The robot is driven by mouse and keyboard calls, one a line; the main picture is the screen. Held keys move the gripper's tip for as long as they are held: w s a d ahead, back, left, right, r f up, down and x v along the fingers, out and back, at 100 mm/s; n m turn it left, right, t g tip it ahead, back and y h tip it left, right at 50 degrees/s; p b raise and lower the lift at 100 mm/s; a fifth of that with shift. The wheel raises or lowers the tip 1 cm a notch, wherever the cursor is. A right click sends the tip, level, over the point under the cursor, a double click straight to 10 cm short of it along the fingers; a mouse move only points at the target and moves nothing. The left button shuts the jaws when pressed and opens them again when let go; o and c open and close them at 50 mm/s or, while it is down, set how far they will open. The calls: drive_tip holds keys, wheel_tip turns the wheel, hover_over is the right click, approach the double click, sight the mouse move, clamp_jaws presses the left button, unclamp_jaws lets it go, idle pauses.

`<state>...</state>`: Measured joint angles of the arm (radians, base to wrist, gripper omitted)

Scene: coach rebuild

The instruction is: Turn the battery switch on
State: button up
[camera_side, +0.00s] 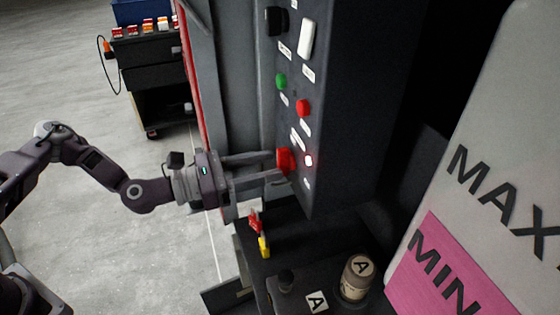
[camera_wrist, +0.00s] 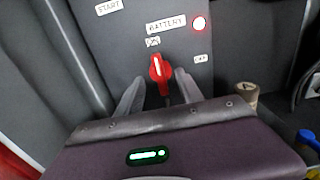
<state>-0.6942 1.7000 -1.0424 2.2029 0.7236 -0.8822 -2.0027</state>
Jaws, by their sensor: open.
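The battery switch (camera_wrist: 160,69) is a red rotary knob with a white line, on a dark panel below the BATTERY label (camera_wrist: 166,25). Its white line stands nearly upright in the wrist view, toward a small label (camera_wrist: 153,42) too blurred to read surely. Another small label, which seems to read OFF (camera_wrist: 200,58), lies to its right. In the side view the red knob (camera_side: 286,160) is at the panel's lower part. My gripper (camera_wrist: 160,84) is open, its fingers on either side of the knob; I cannot tell whether they touch it. A red lamp (camera_wrist: 199,23) glows beside the BATTERY label.
Above the switch are a red button (camera_side: 303,107), a green button (camera_side: 281,81) and a white rocker (camera_side: 307,38). Below stand a capped bottle neck marked A (camera_side: 358,278) and a red-and-yellow part (camera_side: 259,233). A large MAX/MIN tank (camera_side: 490,180) fills the right.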

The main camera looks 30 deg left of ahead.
drive_tip(key=v, duration=0.7)
drive_tip(key=shift+r, duration=0.1)
